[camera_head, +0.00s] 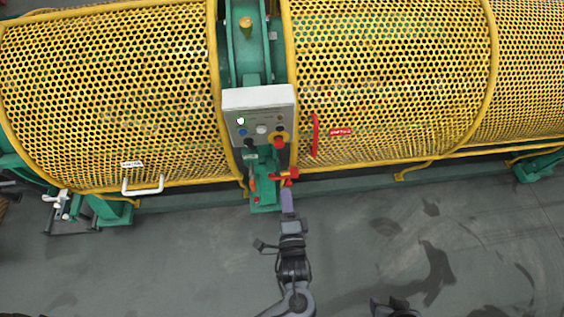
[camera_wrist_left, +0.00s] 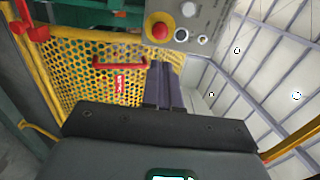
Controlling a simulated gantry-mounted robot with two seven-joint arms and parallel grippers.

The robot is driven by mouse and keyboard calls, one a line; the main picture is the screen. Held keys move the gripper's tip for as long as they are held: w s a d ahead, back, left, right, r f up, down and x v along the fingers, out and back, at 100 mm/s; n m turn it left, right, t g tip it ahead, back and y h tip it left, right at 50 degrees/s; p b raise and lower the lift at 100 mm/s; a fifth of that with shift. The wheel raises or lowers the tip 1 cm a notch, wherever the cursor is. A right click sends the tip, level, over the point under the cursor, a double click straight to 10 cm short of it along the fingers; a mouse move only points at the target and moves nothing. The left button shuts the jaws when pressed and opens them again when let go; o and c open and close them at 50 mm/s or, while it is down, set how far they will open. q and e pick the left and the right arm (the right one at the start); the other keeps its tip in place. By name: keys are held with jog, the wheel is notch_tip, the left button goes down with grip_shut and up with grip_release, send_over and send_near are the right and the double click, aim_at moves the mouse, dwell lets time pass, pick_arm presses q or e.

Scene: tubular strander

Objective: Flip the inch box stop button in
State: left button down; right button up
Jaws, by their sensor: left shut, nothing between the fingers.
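The inch box (camera_head: 259,98) is a light grey control box on the machine's front, between two yellow mesh guards. Its stop button (camera_head: 281,138) is a red knob with a yellow surround at the box's lower right. In the left wrist view the stop button (camera_wrist_left: 160,31) shows at the top, beyond my fingertips. My left gripper (camera_head: 287,192) has purple fingers and is below the box in the head view, apart from the button. Its fingers (camera_wrist_left: 163,68) are shut and empty. A dark part of my right arm shows at the bottom edge; its fingers cannot be made out.
Yellow perforated guards (camera_head: 110,95) flank the box. A red handle (camera_head: 315,136) and a red label (camera_head: 340,131) are right of it. Red valve-like parts (camera_head: 284,176) sit below the box, close to my left fingers. The grey floor (camera_head: 400,230) in front is clear.

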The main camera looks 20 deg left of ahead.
aim_at(279, 147)
pick_arm(q)
jog(key=b+x, duration=0.1)
jog(key=x, duration=1.3)
pick_arm(e)
jog(key=shift+f, duration=0.5)
